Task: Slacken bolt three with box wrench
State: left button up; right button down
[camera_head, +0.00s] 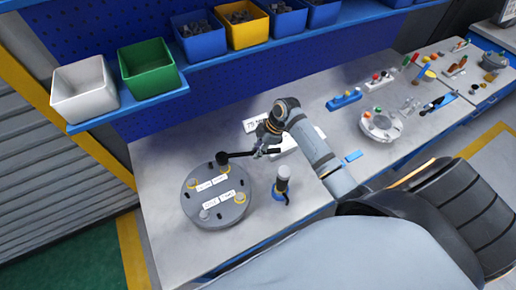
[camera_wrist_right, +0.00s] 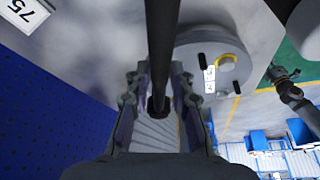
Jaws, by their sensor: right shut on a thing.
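The flanged shell (camera_head: 214,196) is a round grey body lying on the bench, with yellow-ringed bolts, dark slots and white labels too small to read. My right gripper (camera_head: 270,150) is shut on the black box wrench (camera_head: 241,154), beyond the shell's right side. The wrench runs left, and its ring end is over the shell's far edge. I cannot tell whether it sits on a bolt, or which bolt is number three. In the right wrist view the wrench (camera_wrist_right: 162,50) stands between the fingers, with part of the shell (camera_wrist_right: 225,60) beside it. A dark jointed gripper (camera_wrist_right: 284,76), likely my left, shows there; its jaw state is unclear.
A black tool with a white top (camera_head: 283,180) stands in a blue holder right of the shell. A white plate marked 75 (camera_wrist_right: 25,10) lies behind my right gripper. White (camera_head: 85,92) and green (camera_head: 148,68) bins stand on the shelf. The bench front left is clear.

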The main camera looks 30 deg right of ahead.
jog(key=shift+f, duration=0.7)
jog(key=shift+s+f+b, duration=0.1)
jog(key=shift+f+b, duration=0.25)
jog(key=shift+b, duration=0.15)
jog(key=shift+f+b, duration=0.55)
jog(key=shift+f, duration=0.3)
jog(key=shift+r, duration=0.3)
pick_arm(q)
jog(key=shift+s+a+f+p, duration=0.1)
jog(key=shift+s+f+p, duration=0.3)
jog(key=shift+f, duration=0.65)
jog(key=shift+s+r, duration=0.1)
jog(key=shift+r, duration=0.15)
jog(key=shift+w, duration=0.25)
